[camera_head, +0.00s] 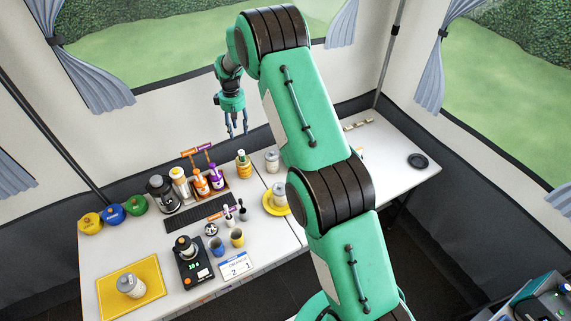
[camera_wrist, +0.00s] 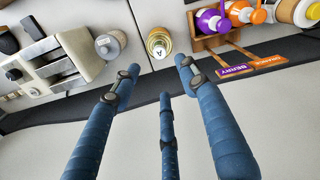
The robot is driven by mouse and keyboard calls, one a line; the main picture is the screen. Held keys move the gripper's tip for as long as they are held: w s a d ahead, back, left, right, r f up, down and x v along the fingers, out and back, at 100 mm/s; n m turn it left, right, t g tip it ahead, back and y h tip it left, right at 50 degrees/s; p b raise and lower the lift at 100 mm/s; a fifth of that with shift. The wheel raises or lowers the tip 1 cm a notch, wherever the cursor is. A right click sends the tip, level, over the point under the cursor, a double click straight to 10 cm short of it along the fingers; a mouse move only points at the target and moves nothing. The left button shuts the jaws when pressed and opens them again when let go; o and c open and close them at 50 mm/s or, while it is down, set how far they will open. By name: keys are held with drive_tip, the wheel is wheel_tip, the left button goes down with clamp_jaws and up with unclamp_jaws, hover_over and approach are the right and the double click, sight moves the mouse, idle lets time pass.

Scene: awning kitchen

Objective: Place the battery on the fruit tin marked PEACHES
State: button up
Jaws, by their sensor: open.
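My gripper (camera_head: 237,131) hangs open and empty, fingers down, above the back edge of the table. Its blue fingers (camera_wrist: 165,85) are spread apart in the wrist view with nothing between them. I cannot make out a battery in either view. No PEACHES label is readable. Pale can-like containers stand on the yellow mat (camera_head: 131,285), on the yellow plate (camera_head: 279,197) and at the back of the table (camera_head: 272,161); I cannot tell whether any is the fruit tin. My arm hides part of the table.
A yellow-green bottle (camera_head: 243,164) stands nearby. A black scale (camera_head: 194,265), cups (camera_head: 237,237) and a calendar (camera_head: 236,265) crowd the front. The right table is clear near a black disc (camera_head: 418,161).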

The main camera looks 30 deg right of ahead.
drive_tip(key=s+a+r+m+t, duration=0.1)
drive_tip(key=s+r, duration=0.7)
drive_tip(key=r, duration=0.2)
drive_tip(key=s+a+r+m+t, duration=0.1)
drive_tip(key=s+r, duration=0.6)
drive_tip(key=r, duration=0.4)
drive_tip(key=s+a+r+t, duration=0.1)
drive_tip(key=s+r, duration=0.7)
drive_tip(key=r, duration=0.2)
drive_tip(key=s+a+r+m, duration=0.1)
drive_tip(key=s+r, duration=0.2)
drive_tip(key=s, duration=0.5)
drive_tip(key=s+a+r+m, duration=0.1)
drive_tip(key=s+r, duration=0.3)
drive_tip(key=s, duration=0.3)
drive_tip(key=s+f+m+t, duration=0.1)
drive_tip(key=s+f+t, duration=0.1)
drive_tip(key=s, duration=1.7)
drive_tip(key=shift+a+f, duration=0.25)
drive_tip(key=shift+a, duration=0.05)
drive_tip(key=shift+f, duration=0.1)
wheel_tip(320, 180, down, 12)
drive_tip(key=b, duration=1.2)
